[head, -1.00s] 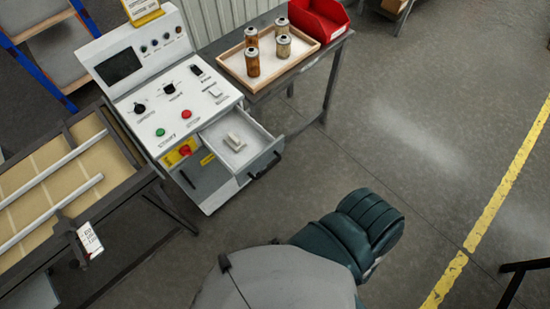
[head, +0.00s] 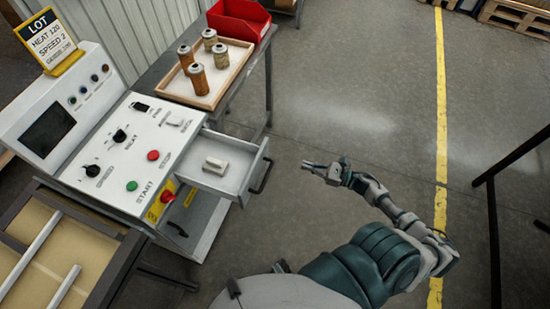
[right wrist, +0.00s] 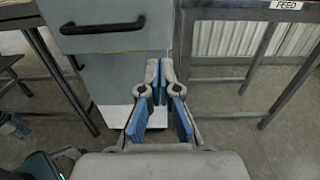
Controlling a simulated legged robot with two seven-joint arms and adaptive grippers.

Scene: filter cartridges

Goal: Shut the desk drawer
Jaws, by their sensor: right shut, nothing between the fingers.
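The desk drawer (head: 235,166) is pulled out from the right side of the white control cabinet, with a small pale object (head: 215,164) inside. Its dark bar handle (head: 262,177) is on the front panel. My right gripper (head: 306,166) is shut and empty, a short way to the right of the drawer front and apart from it. In the right wrist view, the gripper (right wrist: 159,70) points towards the cabinet, with the drawer front and handle (right wrist: 103,25) at upper left. My left gripper is not in view.
The control cabinet (head: 130,140) carries knobs and buttons. Behind it a table holds a wooden tray (head: 218,90) with several cartridges and a red bin (head: 238,20). A conveyor frame (head: 60,250) stands at lower left. A dark frame (head: 492,230) stands at right. The floor between is open.

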